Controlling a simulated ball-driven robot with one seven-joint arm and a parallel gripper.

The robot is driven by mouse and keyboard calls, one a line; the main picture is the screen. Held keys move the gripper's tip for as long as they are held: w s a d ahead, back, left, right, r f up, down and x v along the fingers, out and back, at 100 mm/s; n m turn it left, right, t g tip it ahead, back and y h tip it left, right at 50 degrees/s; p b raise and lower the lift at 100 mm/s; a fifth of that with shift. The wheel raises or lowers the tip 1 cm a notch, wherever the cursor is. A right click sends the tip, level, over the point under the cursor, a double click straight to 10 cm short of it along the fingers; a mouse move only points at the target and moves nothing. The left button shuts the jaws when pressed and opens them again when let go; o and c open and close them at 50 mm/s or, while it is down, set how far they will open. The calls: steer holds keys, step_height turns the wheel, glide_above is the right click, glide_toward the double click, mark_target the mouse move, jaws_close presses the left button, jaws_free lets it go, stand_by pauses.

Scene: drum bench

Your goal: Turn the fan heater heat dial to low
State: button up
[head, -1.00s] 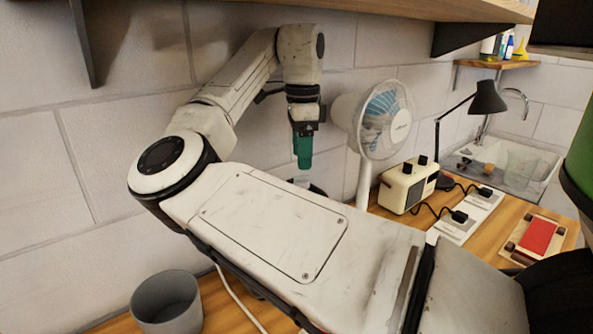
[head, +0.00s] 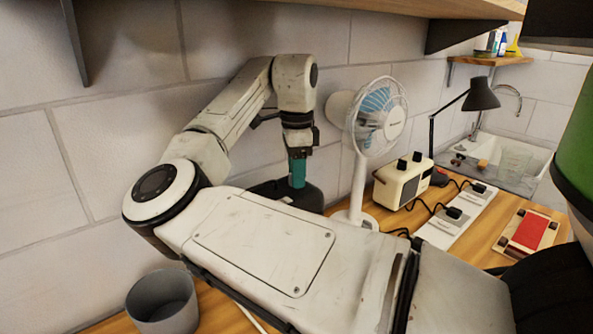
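The fan heater appears to be the cream box (head: 403,187) standing on the bench right of the white fan. It has two black knobs (head: 409,161) on top; their markings are too small to read, so I cannot tell the heat setting. My gripper (head: 297,181) has teal fingers and points down, left of the fan and well apart from the cream box. Its fingertips are at or just in front of a dark rounded object (head: 308,198); contact is unclear. I cannot tell whether the fingers are open or shut.
The white desk fan (head: 376,117) stands between my gripper and the cream box. A power strip (head: 439,231) with black plugs, a red-topped board (head: 529,231), a black lamp (head: 481,94) and a sink (head: 504,165) lie to the right. A grey bucket (head: 162,306) stands at lower left.

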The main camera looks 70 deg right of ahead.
steer(key=c, duration=0.6)
steer(key=shift+r+n+p, duration=0.15)
steer(key=shift+n+p, duration=0.15)
steer(key=shift+p, duration=0.25)
steer(key=n+p, duration=0.1)
steer(key=p, duration=0.1)
steer(key=shift+r+n+p, duration=0.15)
steer(key=shift+n+p, duration=0.25)
steer(key=n+p, duration=0.3)
steer(key=p, duration=0.2)
steer(key=shift+n, duration=0.3)
steer(key=n+p, duration=0.2)
steer(key=p, duration=0.1)
steer(key=shift+n, duration=0.3)
steer(key=shift+f+n+p, duration=0.25)
steer(key=shift+n+p, duration=0.35)
steer(key=shift+n, duration=0.6)
